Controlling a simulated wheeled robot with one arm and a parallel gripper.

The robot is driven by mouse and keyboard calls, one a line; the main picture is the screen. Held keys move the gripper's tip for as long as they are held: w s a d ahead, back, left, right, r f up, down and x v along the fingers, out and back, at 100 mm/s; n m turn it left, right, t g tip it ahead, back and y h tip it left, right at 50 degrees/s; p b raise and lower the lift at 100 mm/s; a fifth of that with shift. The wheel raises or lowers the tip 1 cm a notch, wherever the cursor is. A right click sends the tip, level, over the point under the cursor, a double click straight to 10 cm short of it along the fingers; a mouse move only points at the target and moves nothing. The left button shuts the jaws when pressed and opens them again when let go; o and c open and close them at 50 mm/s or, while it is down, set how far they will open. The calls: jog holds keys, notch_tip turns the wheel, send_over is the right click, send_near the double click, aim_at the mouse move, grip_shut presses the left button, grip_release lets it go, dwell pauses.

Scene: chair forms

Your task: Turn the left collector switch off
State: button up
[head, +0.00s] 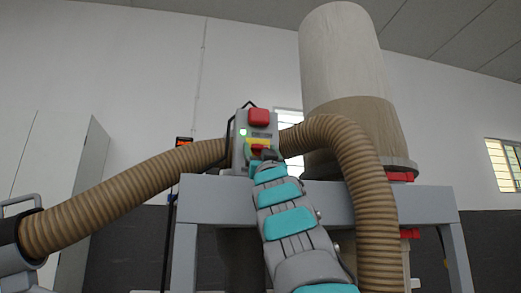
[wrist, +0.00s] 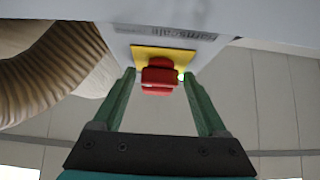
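The collector switch box (head: 239,150) is grey and sits above the grey frame, with a red part (head: 259,117) at its top, a lit green light (head: 243,131) and a yellow plate (head: 262,141). My gripper (head: 262,160) is at the lower front of the box and hides part of it. In the wrist view, a red switch (wrist: 159,77) stands out from a yellow plate (wrist: 187,60). My gripper (wrist: 158,74) is open there, with one green finger on each side of the switch. Small gaps show between the fingers and the switch. A small light glows beside the right fingertip.
A ribbed brown hose (head: 120,195) runs left from behind the box, and another (head: 365,190) bends down on the right, near my arm. A large pale filter bag (head: 345,60) stands behind. The grey frame (head: 215,195) crosses below the box.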

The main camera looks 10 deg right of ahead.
jog(key=c, duration=1.1)
jog(key=shift+p, duration=0.45)
